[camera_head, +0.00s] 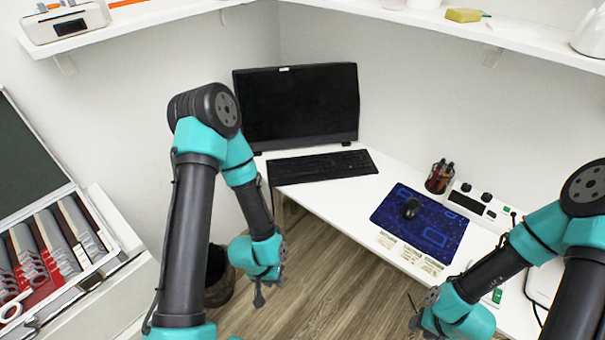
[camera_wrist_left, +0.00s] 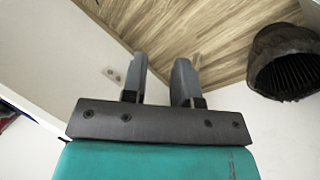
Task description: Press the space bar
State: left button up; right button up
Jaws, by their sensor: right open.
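A black keyboard (camera_head: 320,167) lies on the white desk in front of the monitor. Its space bar is too small and dark to make out in the head view. My left gripper (camera_head: 259,298) hangs over the floor, in front of the desk's edge and well apart from the keyboard. In the left wrist view its two fingers (camera_wrist_left: 160,65) stand apart with nothing between them. My right gripper (camera_head: 413,316) is at the lower right in front of the desk, also away from the keyboard, open; its fingers are small and hard to see.
A black monitor (camera_head: 298,104) stands behind the keyboard. A blue mat (camera_head: 400,232) with a mouse (camera_head: 411,207) and a pen holder (camera_head: 439,178) are to its right. A dark bin (camera_wrist_left: 285,65) stands on the wooden floor. Shelves (camera_head: 150,18) run above.

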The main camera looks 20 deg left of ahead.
pick_arm(q)
grip_shut()
dwell(1.4)
